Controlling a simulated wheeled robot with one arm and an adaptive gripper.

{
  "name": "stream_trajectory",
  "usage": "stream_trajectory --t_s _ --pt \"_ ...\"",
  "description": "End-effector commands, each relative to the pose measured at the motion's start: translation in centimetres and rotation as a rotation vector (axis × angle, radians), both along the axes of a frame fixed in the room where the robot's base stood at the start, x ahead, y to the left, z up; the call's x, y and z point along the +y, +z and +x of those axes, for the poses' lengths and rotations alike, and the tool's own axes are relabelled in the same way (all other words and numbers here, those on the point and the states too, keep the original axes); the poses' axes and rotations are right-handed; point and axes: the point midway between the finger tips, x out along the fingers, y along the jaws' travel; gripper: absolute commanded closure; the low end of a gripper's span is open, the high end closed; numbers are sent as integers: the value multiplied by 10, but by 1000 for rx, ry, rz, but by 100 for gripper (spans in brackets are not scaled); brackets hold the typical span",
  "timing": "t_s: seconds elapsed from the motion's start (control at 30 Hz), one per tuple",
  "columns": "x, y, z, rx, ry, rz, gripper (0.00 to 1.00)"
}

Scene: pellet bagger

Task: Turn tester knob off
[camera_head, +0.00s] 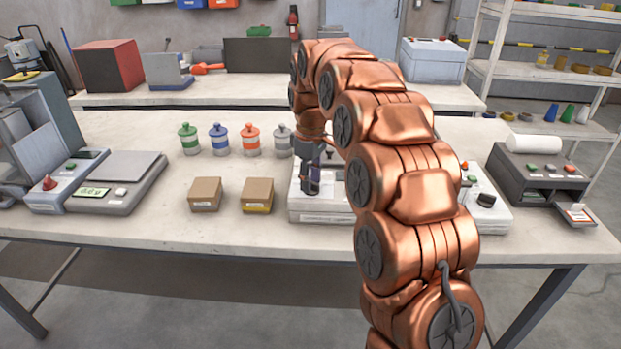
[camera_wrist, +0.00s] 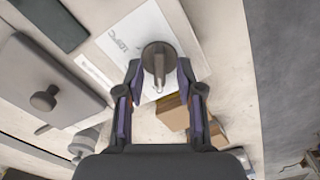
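A white panel (camera_wrist: 150,35) with printed lettering fills the upper middle of the wrist view. On it is a round dark grey knob (camera_wrist: 158,50) with a raised bar across its middle. My gripper (camera_wrist: 159,73) has its two fingers apart, one on each side of the knob, with gaps to the bar. In the head view my gripper (camera_head: 311,185) points down over the white device (camera_head: 318,217) near the table's front. The knob is hidden there by my gripper and arm.
Two brown boxes (camera_head: 205,193) (camera_head: 257,194) stand left of my gripper. Several lidded bottles (camera_head: 250,140) stand behind them. A scale (camera_head: 120,170) is at left, and a dark printer-like unit (camera_head: 537,172) at right. A black knob (camera_head: 487,199) shows right of my arm.

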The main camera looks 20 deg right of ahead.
Motion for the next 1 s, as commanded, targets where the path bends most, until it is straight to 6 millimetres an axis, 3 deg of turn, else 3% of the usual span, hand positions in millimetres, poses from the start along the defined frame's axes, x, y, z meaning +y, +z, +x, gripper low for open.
stream_trajectory --t_s 0.47,1.0 --pt "-1 8 0 1 -1 -1 62" --pt "0 66 1 -2 0 -1 62"
